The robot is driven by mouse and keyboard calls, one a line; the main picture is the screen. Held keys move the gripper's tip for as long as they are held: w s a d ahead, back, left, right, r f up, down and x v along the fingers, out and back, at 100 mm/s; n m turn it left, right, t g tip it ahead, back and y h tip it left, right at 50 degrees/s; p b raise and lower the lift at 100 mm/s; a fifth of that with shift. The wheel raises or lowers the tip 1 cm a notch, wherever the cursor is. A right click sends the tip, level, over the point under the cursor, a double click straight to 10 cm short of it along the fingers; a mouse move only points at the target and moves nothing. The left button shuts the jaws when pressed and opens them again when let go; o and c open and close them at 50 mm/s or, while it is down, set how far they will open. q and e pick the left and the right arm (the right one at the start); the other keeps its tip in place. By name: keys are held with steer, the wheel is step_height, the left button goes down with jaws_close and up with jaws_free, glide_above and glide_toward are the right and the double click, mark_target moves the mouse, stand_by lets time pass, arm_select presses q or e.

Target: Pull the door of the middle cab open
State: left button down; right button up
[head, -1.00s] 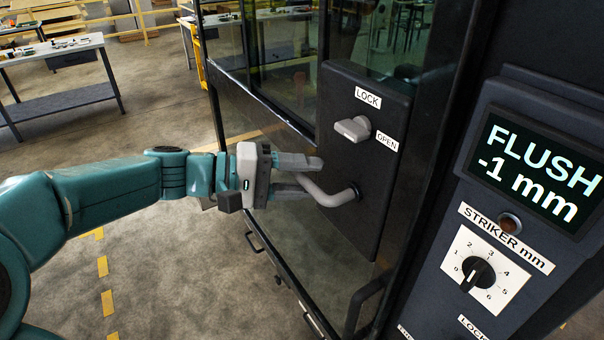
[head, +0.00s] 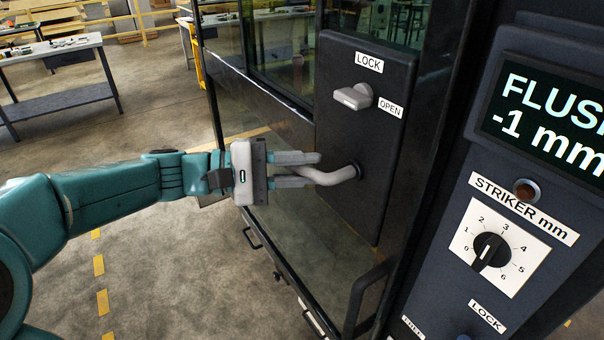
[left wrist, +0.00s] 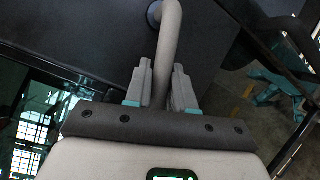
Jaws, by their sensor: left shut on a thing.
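The cab door (head: 265,195) is a dark-framed glass door with a black lock plate (head: 345,145). A grey lever handle (head: 335,177) comes out of the plate. A grey lock knob (head: 354,96) sits above it between the LOCK and OPEN labels, its grip nearly level. My left gripper (head: 298,170) is shut on the lever handle, one finger above and one below it. In the left wrist view the handle (left wrist: 168,50) runs between the two fingers. The door looks closed against its frame. My right gripper is in neither current view.
A panel at the right has a display (head: 550,118) reading "-1 mm", its top word cut off, and a striker dial (head: 490,250). A black grab bar (head: 362,295) stands low near the door edge. A workbench (head: 60,75) stands far left; the floor between is open.

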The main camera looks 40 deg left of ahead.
arm_select(q)
steer(key=shift+d+f+n+h+b, duration=0.15)
steer(key=shift+f+n+h+b, duration=0.15)
steer(key=shift+f+n+b, duration=0.45)
steer(key=shift+s+d+f+n+t+b, duration=0.2)
steer(key=shift+n+t+b, duration=0.1)
steer(key=shift+n+b, duration=0.3)
steer(key=shift+s+d+f+n+t+b, duration=0.1)
steer(key=shift+d+f+n+t+b, duration=0.15)
steer(key=shift+n+b, duration=0.25)
steer(key=shift+a+h, duration=0.1)
steer(key=shift+h, duration=0.2)
